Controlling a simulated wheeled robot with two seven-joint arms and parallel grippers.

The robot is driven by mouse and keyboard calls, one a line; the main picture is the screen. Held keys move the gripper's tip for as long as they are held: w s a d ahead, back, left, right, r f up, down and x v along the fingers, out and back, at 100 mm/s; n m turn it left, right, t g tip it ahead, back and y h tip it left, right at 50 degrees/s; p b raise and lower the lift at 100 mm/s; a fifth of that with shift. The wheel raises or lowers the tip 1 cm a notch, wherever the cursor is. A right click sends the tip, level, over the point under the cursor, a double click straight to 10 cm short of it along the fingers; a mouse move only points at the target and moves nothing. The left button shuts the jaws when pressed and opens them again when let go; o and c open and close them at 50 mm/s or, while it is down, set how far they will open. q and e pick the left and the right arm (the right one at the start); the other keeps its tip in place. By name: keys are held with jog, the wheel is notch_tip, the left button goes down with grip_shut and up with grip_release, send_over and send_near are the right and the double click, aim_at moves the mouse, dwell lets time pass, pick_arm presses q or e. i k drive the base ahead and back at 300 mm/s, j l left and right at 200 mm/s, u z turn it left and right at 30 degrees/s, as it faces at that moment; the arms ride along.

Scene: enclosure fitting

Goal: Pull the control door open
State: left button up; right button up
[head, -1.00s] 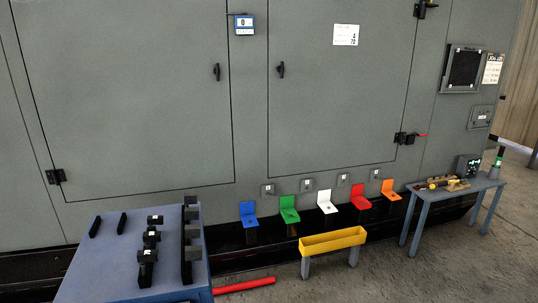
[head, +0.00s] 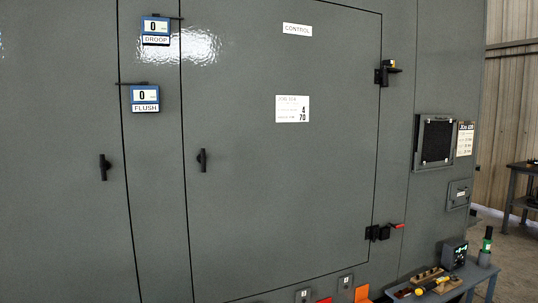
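The control door (head: 285,180) is a large grey panel in the head view, labelled by a white CONTROL sign (head: 297,29). It sits flush in the enclosure front with a thin dark gap around it. Its black handle (head: 202,160) is upright near the left edge. Black hinges show on its right side, an upper hinge (head: 383,75) with a yellow-orange top and a lower hinge (head: 377,232) with a red piece beside it. A job card (head: 292,109) is fixed to the door. Neither of my grippers is in view.
Left of the door are a DROOP gauge (head: 156,27) and a FLUSH gauge (head: 145,96), both reading 0. Another door handle (head: 104,167) is further left. A blue-grey bench (head: 456,293) with tools stands at lower right. A dark vent (head: 436,143) is right of the door.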

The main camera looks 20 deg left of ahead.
aim_at(281, 98)
jog(key=i+z, duration=0.3)
jog(key=i, duration=0.25)
jog(key=i+z, duration=0.35)
jog(key=i, duration=0.2)
jog(key=i+j+z, duration=0.3)
jog(key=i, duration=0.2)
jog(key=i+l+z, duration=0.15)
jog(key=i+z, duration=0.15)
jog(key=i, duration=0.25)
jog(key=i+z, duration=0.25)
jog(key=i, duration=0.3)
jog(key=u, duration=4.15)
jog(key=k+l, duration=0.05)
